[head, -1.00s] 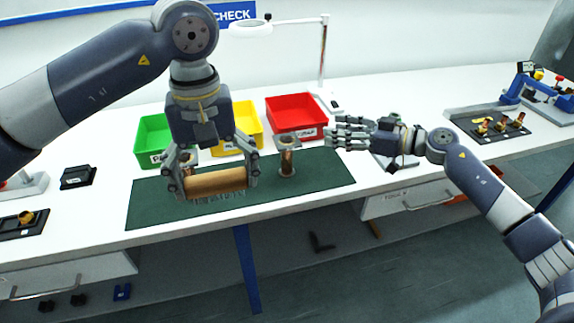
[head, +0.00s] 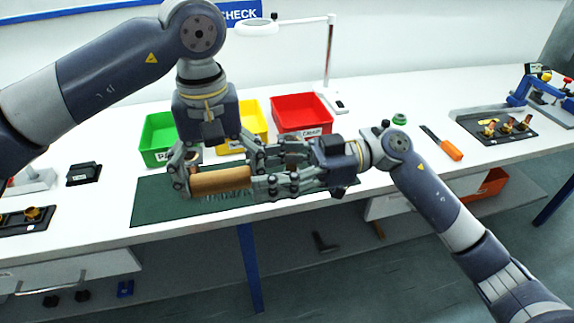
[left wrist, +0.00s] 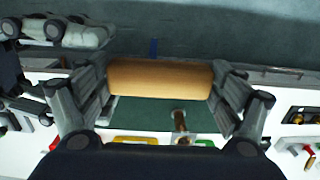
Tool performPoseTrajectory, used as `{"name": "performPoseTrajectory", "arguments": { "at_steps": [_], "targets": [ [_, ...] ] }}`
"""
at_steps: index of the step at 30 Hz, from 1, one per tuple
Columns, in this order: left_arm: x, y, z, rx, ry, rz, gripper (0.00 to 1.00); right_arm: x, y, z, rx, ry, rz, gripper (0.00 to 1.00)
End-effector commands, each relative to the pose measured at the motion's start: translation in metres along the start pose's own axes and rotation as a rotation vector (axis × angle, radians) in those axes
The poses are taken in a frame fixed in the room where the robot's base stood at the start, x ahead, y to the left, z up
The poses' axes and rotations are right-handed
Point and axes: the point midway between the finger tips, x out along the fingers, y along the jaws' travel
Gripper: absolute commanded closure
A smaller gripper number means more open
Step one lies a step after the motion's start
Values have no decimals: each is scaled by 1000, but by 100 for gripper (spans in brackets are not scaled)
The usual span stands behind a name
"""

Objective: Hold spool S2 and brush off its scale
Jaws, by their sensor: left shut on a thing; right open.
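The brush (head: 218,182) has a tan wooden body with bristles below it. My left gripper (head: 214,178) is shut on its two ends, low over the mat; the brush also shows between its fingers in the left wrist view (left wrist: 160,78). My right gripper (head: 252,168) is open, its fingers pointing left at the brush's right end and overlapping my left gripper's right finger; contact cannot be told. The coppery spool (left wrist: 180,123) stands upright on the green mat (head: 158,203).
Green (head: 159,140), yellow (head: 255,122) and red (head: 302,113) bins stand behind the mat, with a lamp (head: 331,60). An orange-handled tool (head: 450,150) and a black tray (head: 495,130) with brass parts lie to the right.

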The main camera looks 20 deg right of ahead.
Motion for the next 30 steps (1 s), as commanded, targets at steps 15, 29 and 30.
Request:
{"name": "performPoseTrajectory", "arguments": {
  "at_steps": [15, 29, 30],
  "targets": [
    [0, 0, 0, 0, 0, 0, 33, 72, 0, -1, 0, 2, 0, 48],
    [0, 0, 0, 0, 0, 0, 33, 74, 0, 0, 0, 0, 2, 80],
    [0, 0, 0, -1, 0, 0, 33, 74, 0, 0, 0, 0, 1, 89]
  ]
}}
